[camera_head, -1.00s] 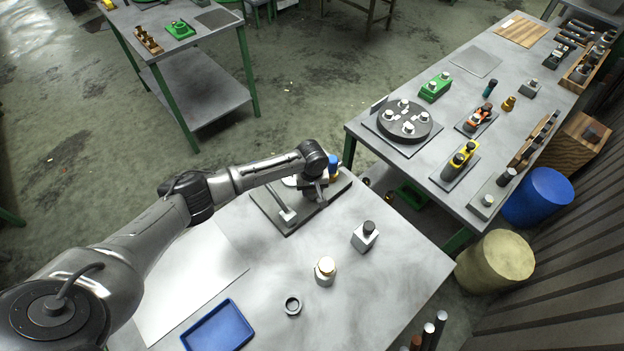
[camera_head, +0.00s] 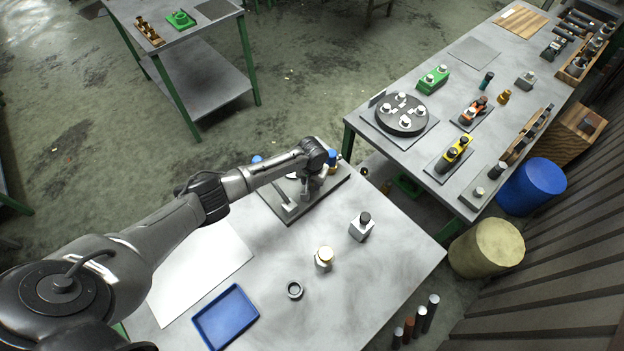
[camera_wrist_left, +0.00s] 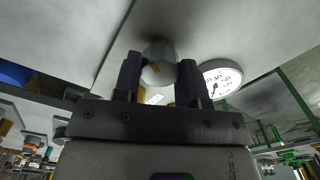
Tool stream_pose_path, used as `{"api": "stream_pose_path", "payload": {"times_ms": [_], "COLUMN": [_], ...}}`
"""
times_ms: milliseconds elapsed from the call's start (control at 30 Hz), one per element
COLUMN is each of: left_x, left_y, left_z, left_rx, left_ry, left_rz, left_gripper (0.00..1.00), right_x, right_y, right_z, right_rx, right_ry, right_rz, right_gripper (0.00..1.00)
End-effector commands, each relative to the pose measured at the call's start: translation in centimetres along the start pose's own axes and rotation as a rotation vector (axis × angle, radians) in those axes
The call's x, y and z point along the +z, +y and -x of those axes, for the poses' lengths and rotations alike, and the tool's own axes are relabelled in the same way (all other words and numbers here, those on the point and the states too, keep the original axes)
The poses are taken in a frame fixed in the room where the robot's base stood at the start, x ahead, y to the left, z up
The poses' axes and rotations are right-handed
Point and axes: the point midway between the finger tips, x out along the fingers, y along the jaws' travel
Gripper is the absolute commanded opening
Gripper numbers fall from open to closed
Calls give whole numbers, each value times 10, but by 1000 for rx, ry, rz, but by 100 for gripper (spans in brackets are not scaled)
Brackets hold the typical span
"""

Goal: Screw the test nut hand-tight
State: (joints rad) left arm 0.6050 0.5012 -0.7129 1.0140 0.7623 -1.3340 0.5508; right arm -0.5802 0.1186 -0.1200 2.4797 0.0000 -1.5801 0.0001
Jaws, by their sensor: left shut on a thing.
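My left arm reaches in from the left over a grey fixture plate (camera_head: 286,211) at the far edge of the near table. My left gripper (camera_head: 312,195) is low over this plate, partly hidden by its own wrist. In the left wrist view, the gripper (camera_wrist_left: 160,80) is shut on a rounded, pale grey piece (camera_wrist_left: 158,52), which looks like the test nut. Its thread and seating are hidden. A round white dial gauge (camera_wrist_left: 222,76) is close beside the fingers. A blue-topped part (camera_head: 332,158) stands behind the gripper. My right gripper is not in view.
The right-hand bench (camera_head: 452,88) carries several parts. The table's front right is clear.

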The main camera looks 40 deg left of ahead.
Motion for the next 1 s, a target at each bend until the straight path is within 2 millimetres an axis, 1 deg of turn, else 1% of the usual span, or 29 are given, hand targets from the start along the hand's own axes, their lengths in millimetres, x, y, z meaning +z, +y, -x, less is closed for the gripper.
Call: {"api": "stream_pose_path", "payload": {"times_ms": [233, 633, 667, 900, 1000], "left_x": [0, 0, 0, 0, 0], "left_y": [0, 0, 0, 0, 0], "left_z": [0, 0, 0, 0, 0], "left_rx": [0, 0, 0, 0, 0], "left_ry": [1, 1, 1, 1, 1], "left_rz": [-39, -43, -43, -42, -41], "left_gripper": [15, 15, 41, 64, 64], "right_x": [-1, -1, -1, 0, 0], "right_y": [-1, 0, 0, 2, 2], "right_z": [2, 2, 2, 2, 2], "right_rx": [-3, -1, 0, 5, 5], "right_ry": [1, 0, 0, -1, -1], "right_rz": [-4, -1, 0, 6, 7], "right_gripper": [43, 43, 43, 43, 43]}}
